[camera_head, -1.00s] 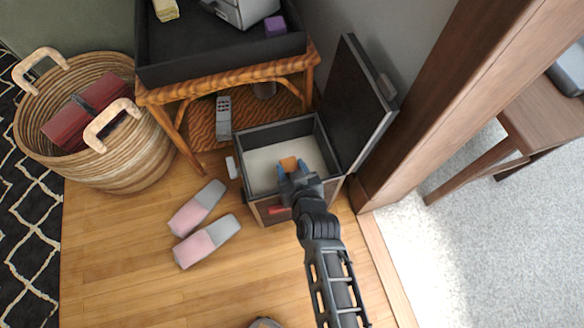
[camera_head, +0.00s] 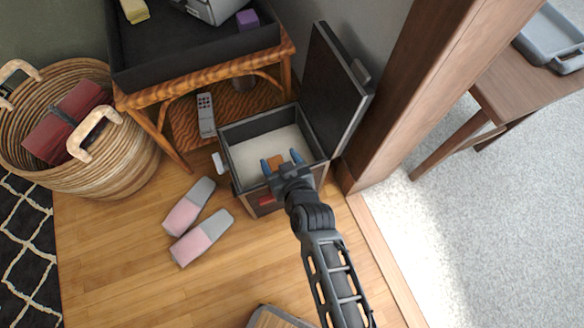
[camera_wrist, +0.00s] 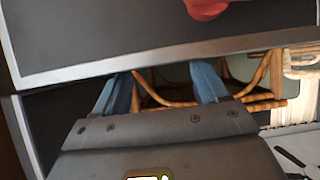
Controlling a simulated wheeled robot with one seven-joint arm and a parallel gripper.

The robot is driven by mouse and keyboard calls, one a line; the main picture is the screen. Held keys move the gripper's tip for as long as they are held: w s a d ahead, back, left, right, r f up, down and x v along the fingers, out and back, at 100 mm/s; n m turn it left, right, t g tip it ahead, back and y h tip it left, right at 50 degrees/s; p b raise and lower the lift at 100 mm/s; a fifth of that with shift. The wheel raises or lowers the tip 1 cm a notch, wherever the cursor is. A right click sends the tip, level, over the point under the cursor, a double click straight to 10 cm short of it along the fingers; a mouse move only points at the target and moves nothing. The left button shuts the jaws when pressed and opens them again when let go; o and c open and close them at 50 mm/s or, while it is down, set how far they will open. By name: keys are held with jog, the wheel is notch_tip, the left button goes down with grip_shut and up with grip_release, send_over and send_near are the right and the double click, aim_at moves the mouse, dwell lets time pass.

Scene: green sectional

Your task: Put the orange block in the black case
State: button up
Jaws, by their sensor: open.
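The black case (camera_head: 226,168) stands on the wood floor with its lid (camera_head: 334,88) raised at its right side. The orange block (camera_head: 276,161) shows inside the case's outline, against the pale inner floor. My gripper (camera_head: 281,160) is over the front part of the case, its two blue fingers spread on either side of the block in the picture. In the wrist view the fingers (camera_wrist: 165,85) are apart and no block shows between them. A dark panel with a light edge fills the upper part of that view.
A wicker basket (camera_head: 90,178) is at the left, and a wooden table (camera_head: 205,74) with a black tray stands behind the case. Two pink-and-grey slippers (camera_head: 202,238) lie left of the case. A wooden post (camera_head: 395,105) rises at the right.

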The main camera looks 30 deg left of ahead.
jog(key=p+v, duration=0.2)
jog(key=v, duration=0.8)
jog(key=shift+s+d, duration=0.1)
jog(key=s+d+r+m+t+h, duration=0.2)
jog(key=s+d+r, duration=0.15)
jog(key=d, duration=0.35)
jog(key=s+d+r+m+t+h, duration=0.1)
jog(key=s+d+r+m, duration=0.1)
jog(key=s+d, duration=0.35)
jog(key=s+d+r+m+t+h, duration=0.2)
jog(key=d, duration=0.7)
jog(key=s+d+r+m+t+h, duration=0.1)
jog(key=s+d+r+m+h, duration=0.1)
jog(key=s+d+r, duration=0.3)
jog(key=s+d+r+m+t+h, duration=0.1)
jog(key=s+d+r, duration=0.4)
jog(key=r, duration=0.9)
jog(key=shift+s+r+m+h, duration=0.2)
jog(key=shift+r+m+h, duration=0.15)
jog(key=shift+m+h, duration=0.25)
jog(key=shift+o, duration=0.3)
jog(key=shift+d, duration=0.1)
